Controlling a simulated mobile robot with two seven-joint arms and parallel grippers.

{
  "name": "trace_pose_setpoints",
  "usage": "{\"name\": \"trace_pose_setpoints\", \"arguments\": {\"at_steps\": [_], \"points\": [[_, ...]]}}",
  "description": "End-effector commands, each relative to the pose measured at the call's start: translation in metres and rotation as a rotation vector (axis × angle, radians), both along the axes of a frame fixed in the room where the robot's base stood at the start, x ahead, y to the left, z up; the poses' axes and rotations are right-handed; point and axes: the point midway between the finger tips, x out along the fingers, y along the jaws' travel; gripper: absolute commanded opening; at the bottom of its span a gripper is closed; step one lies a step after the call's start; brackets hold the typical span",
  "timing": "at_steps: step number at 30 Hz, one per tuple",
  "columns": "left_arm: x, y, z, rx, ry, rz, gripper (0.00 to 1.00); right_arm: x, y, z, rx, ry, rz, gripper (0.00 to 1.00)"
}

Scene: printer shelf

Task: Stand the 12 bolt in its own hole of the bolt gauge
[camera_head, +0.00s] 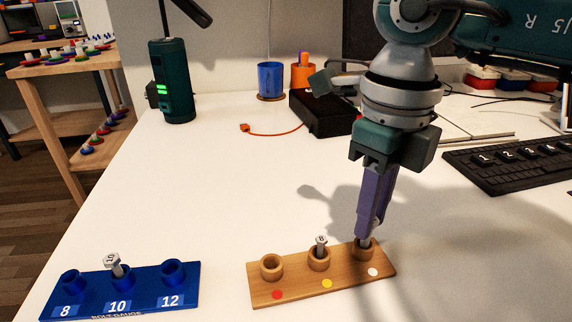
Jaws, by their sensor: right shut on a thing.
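The blue bolt gauge (143,282) lies at the lower left, with holes marked 8, 10 and 12. A grey bolt (114,264) stands tilted in the 10 hole; the 8 and 12 holes look empty. A wooden holder (300,290) to its right has three cups with red, yellow and white dots. A bolt with 8 on its head (320,245) stands in the yellow-dot cup; the red-dot cup is empty. My right gripper (368,232) points down at the white-dot cup, shut on the 12 bolt, mostly hidden by the fingers. My left gripper is out of view.
A black box (322,112), blue cup (271,80) and orange cup (303,74) stand at the back. A dark green cylinder (172,82) stands at the back left. A keyboard (515,158) lies right. The white table between gauge and holder is clear.

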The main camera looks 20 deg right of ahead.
Motion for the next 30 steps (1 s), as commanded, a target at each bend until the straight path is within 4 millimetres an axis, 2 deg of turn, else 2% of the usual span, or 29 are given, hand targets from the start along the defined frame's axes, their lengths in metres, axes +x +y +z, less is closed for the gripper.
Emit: {"name": "trace_pose_setpoints", "arguments": {"at_steps": [5, 12, 18, 21, 26, 30], "points": [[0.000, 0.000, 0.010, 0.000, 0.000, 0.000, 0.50, 0.001, 0.000, 0.041, 0.001, -0.006, 0.002, 0.00], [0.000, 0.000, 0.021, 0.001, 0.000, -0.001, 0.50, 0.001, 0.000, 0.116, 0.000, -0.006, 0.000, 0.00], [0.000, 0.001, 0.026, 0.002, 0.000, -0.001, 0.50, 0.001, 0.000, 0.162, 0.001, -0.005, 0.000, 0.00], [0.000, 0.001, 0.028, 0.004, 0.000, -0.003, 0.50, 0.001, 0.000, 0.175, 0.001, -0.003, 0.000, 0.00], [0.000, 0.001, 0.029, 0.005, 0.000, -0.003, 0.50, 0.000, 0.000, 0.185, 0.001, -0.001, 0.004, 0.00], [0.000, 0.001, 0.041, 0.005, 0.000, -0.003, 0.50, -0.001, 0.002, 0.199, 0.001, -0.002, 0.091, 0.00]]}}
